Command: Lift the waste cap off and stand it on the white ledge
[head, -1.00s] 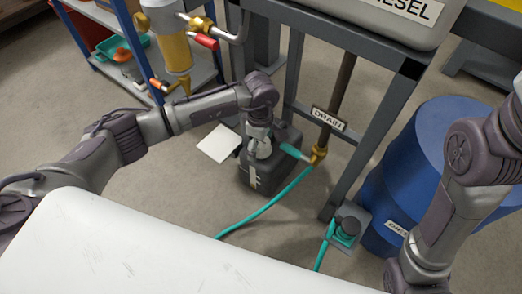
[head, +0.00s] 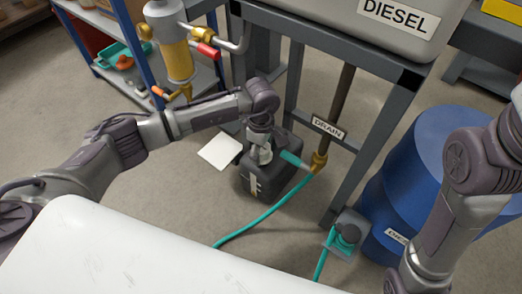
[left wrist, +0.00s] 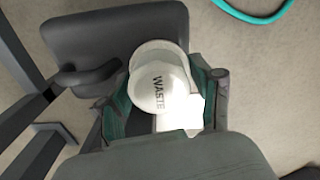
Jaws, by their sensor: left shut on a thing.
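The waste cap (left wrist: 158,84) is white and round, with WASTE printed on its top, in the left wrist view. My left gripper (left wrist: 164,98) is shut on it, one finger on each side. A pale rim shows behind the cap's far edge; I cannot tell whether the cap is clear of the neck. The dark waste can (head: 262,184) stands on the floor below my left gripper (head: 260,152) in the head view. The white square (head: 220,148), likely the ledge, is just left of the can and empty. My right arm is at the right; its gripper is out of view.
A teal hose (head: 262,216) runs from the brass drain fitting (head: 318,163) past the can. The grey stand (head: 367,158) and blue drum (head: 425,165) are on the right. A shelf with a yellow-bodied filter (head: 178,60) is behind.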

